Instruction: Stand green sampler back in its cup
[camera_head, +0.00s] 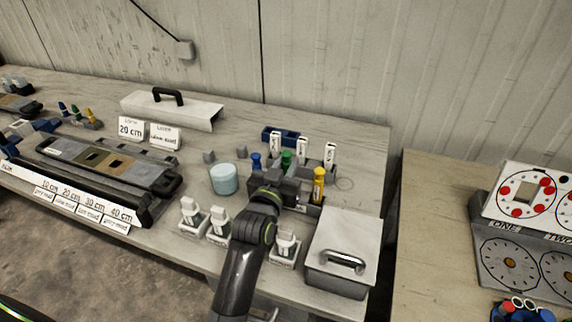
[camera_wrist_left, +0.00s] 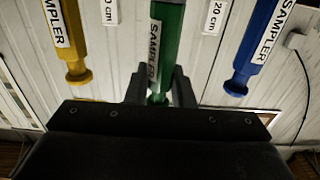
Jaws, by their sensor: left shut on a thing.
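The green sampler (camera_head: 287,158) stands roughly upright between the blue sampler (camera_head: 256,160) and the yellow sampler (camera_head: 318,178). My left gripper (camera_head: 283,188) is shut on it. In the left wrist view, the green sampler (camera_wrist_left: 167,45) with its label lies between the two fingers (camera_wrist_left: 160,88). The yellow sampler (camera_wrist_left: 66,40) and blue sampler (camera_wrist_left: 255,45) hang at either side of that view. The grey rack (camera_head: 303,194) is partly behind my gripper. The green sampler's lower end and its cup are hidden, so I cannot tell whether it is seated. My right gripper is not in view.
White-capped bottles (camera_head: 190,211) stand in front of the rack, on both sides of my arm. A lidded metal box (camera_head: 342,246) is at the front right. A pale blue jar (camera_head: 223,179) is left of the rack. White upright tags (camera_head: 330,154) stand behind it.

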